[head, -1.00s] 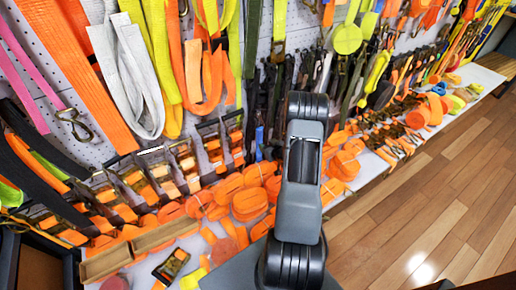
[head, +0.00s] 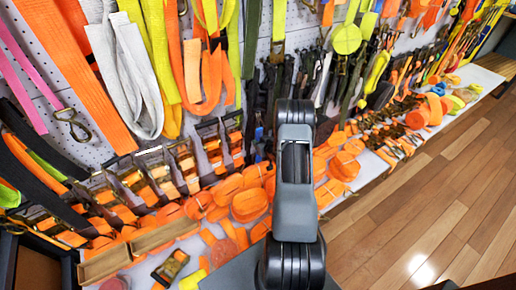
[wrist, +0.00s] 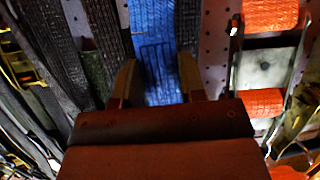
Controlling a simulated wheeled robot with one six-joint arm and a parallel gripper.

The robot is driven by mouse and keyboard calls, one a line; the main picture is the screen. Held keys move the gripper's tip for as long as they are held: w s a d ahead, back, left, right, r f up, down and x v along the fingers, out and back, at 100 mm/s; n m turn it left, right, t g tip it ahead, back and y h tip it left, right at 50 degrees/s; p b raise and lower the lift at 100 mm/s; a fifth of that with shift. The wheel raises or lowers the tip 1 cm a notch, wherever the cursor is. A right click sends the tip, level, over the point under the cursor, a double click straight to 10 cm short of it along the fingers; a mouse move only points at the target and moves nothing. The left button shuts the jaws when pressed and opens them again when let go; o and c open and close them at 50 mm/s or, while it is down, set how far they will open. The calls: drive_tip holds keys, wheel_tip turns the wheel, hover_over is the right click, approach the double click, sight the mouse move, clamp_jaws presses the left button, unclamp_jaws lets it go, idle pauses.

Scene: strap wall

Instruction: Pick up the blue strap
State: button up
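The blue strap (wrist: 153,45) hangs flat against the white perforated wall, in the upper middle of the wrist view. My gripper (wrist: 158,78) is in front of it, with its two fingers apart, one on each side of the strap's lower visible part. I cannot tell whether the fingers touch the strap. The strap's lower end is hidden behind the gripper body. In the head view my arm's links hide the gripper and I cannot make out the blue strap clearly.
Dark straps (wrist: 95,65) hang close on the left in the wrist view. An orange strap with a metal buckle (wrist: 265,66) hangs on the right. Below the wall, a shelf holds orange strap rolls (head: 249,205) and wooden trays (head: 112,258). Open floor (head: 440,210) lies at right.

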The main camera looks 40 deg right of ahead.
drive_tip(key=c, duration=0.5)
drive_tip(key=shift+r, duration=0.1)
